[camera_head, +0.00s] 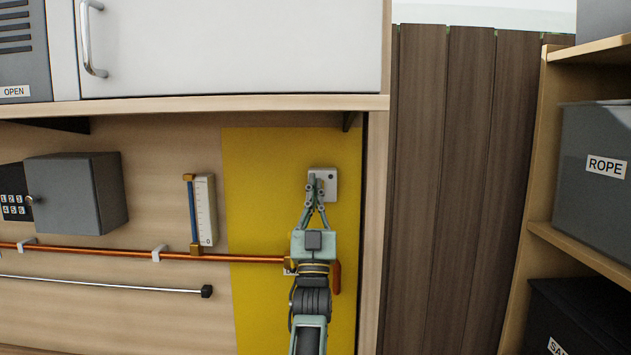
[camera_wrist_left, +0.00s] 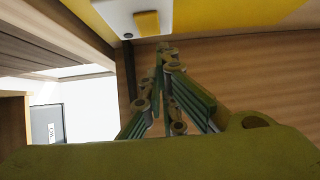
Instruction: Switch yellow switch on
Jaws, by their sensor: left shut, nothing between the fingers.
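The switch plate (camera_head: 330,191) is a small pale square on the yellow wall panel, with a dark round dot at its upper right. In the left wrist view the plate (camera_wrist_left: 112,14) is at the top, and its yellow switch (camera_wrist_left: 147,22) shows as a raised rocker. In the head view the fingers mostly hide the rocker. My left gripper (camera_head: 313,179) is shut and empty, its tips in front of the plate. In the left wrist view its fingertips (camera_wrist_left: 165,50) lie just below the rocker; I cannot tell if they touch it. My right gripper is out of view.
A copper pipe (camera_head: 110,251) runs along the wall behind my left arm, and an orange-brown handle (camera_head: 336,278) is close beside the arm. A gauge (camera_head: 204,210) and a grey box (camera_head: 90,195) are to the left. A wooden shelf (camera_head: 400,103) overhangs above.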

